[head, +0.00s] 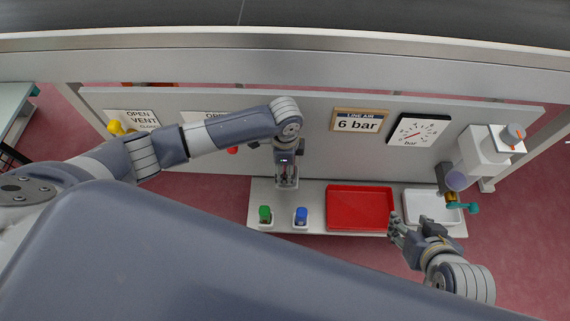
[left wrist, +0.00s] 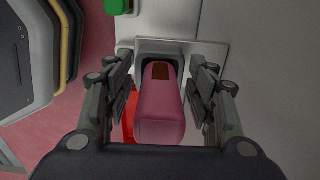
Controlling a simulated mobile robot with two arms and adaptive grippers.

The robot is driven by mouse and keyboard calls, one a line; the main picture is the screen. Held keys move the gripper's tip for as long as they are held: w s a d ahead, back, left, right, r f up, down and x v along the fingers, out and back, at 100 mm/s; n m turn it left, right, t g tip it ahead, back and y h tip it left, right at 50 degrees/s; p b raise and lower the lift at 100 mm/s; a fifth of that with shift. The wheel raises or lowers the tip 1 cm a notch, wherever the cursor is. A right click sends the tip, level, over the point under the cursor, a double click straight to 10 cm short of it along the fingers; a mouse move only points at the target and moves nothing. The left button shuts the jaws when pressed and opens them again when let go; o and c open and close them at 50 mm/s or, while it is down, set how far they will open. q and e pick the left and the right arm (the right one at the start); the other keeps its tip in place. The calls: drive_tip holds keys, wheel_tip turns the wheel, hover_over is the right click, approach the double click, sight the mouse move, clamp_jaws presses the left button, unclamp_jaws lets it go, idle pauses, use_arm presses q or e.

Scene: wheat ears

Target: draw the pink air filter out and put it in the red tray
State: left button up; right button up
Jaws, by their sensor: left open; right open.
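The pink air filter (left wrist: 160,115) shows in the left wrist view, with a brown patch on it, seated in a pale square-rimmed holder (left wrist: 187,46). My left gripper (left wrist: 160,70) is open, one finger on each side of the filter, with gaps between; I see no contact. In the head view my left gripper (head: 287,181) points down in front of the panel, and the filter is hidden there. The red tray (head: 360,210) lies empty on the shelf, right of my left gripper. My right gripper (head: 399,230) is open and empty at the white tray's front left.
A green item (head: 265,214) and a blue item (head: 301,215) stand in white holders left of the red tray. A white tray (head: 432,206) is on its right. A teal-handled valve (head: 462,207) sits at the far right. The upright panel (head: 300,160) stands behind.

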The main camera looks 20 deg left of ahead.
use_arm(q)
drive_tip(key=shift+c, duration=0.3)
clamp_jaws()
drive_tip(key=shift+w+r+p, duration=0.1)
drive_tip(key=shift+r+p, duration=0.2)
drive_tip(key=shift+p, duration=0.15)
use_arm(e)
drive_tip(key=shift+s+d+f+g, duration=0.15)
drive_tip(key=shift+s+g, duration=0.1)
drive_tip(key=shift+s, duration=0.25)
drive_tip(key=shift+s+d+f+g, duration=0.2)
drive_tip(key=shift+s+g, duration=0.1)
drive_tip(key=shift+s, duration=0.15)
drive_tip(key=shift+s+d+f+g, duration=0.15)
drive_tip(key=shift+s+g, duration=0.1)
drive_tip(key=shift+s, duration=0.25)
use_arm(q)
drive_tip(key=shift+r+p, duration=0.3)
drive_tip(key=shift+p, duration=0.25)
use_arm(e)
drive_tip(key=shift+s+d+f+g+h, duration=0.1)
drive_tip(key=shift+s+d+g+h, duration=0.2)
drive_tip(key=shift+s, duration=0.45)
drive_tip(key=shift+s+d+f+g+h, duration=0.15)
drive_tip(key=shift+s+g, duration=0.3)
drive_tip(key=shift+s, duration=0.3)
drive_tip(key=shift+s+d+f+g+h, duration=0.1)
drive_tip(key=shift+s+d+g, duration=0.2)
drive_tip(key=shift+s, duration=0.45)
drive_tip(key=shift+a, duration=0.1)
